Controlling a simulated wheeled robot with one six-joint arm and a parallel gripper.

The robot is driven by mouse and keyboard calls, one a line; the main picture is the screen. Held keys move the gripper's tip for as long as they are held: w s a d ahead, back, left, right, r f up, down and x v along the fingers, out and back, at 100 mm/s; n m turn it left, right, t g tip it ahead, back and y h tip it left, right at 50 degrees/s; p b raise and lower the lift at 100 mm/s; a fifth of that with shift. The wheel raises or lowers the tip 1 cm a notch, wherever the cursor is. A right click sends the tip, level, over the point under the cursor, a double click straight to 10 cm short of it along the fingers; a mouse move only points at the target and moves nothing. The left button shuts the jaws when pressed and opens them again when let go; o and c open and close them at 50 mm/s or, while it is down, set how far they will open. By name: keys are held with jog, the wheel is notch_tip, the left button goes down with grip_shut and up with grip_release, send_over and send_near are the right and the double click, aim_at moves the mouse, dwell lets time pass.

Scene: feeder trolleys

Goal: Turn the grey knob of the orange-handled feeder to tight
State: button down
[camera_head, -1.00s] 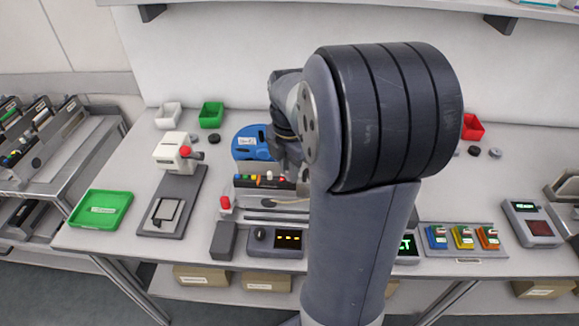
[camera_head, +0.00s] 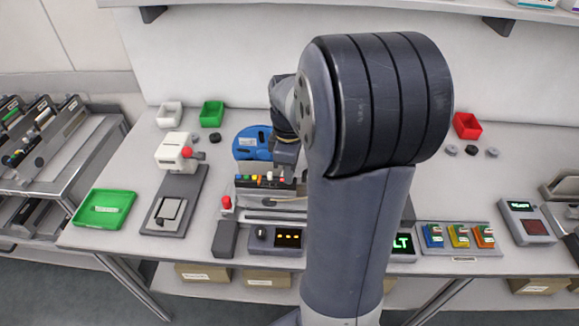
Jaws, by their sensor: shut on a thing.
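The feeder (camera_head: 262,200) lies on the bench with a blue reel (camera_head: 247,143) behind it. A row of small coloured parts, yellow, orange, white and red among them, runs along its top. I cannot make out an orange handle clearly. My gripper (camera_head: 285,167) points down at the right part of this row, partly behind my own arm. It is shut, at the feeder's top. The grey knob is not visible; the gripper and arm hide that spot, and its setting cannot be read. The feeder's right end is hidden too.
A dark panel with a lit yellow display (camera_head: 288,238) stands in front of the feeder. A white press-like device (camera_head: 172,154) and a green tray (camera_head: 103,209) are to the left. Blue, yellow and orange blocks (camera_head: 458,236) sit at the right. A red bin (camera_head: 467,125) stands behind.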

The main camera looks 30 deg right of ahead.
jog(key=m, duration=0.3)
jog(key=shift+r+m, duration=0.1)
jog(key=shift+m, duration=0.2)
jog(key=shift+m+p, duration=0.4)
jog(key=shift+m, duration=1.5)
jog(key=c, duration=1.3)
grip_release()
notch_tip(320, 180, up, 11)
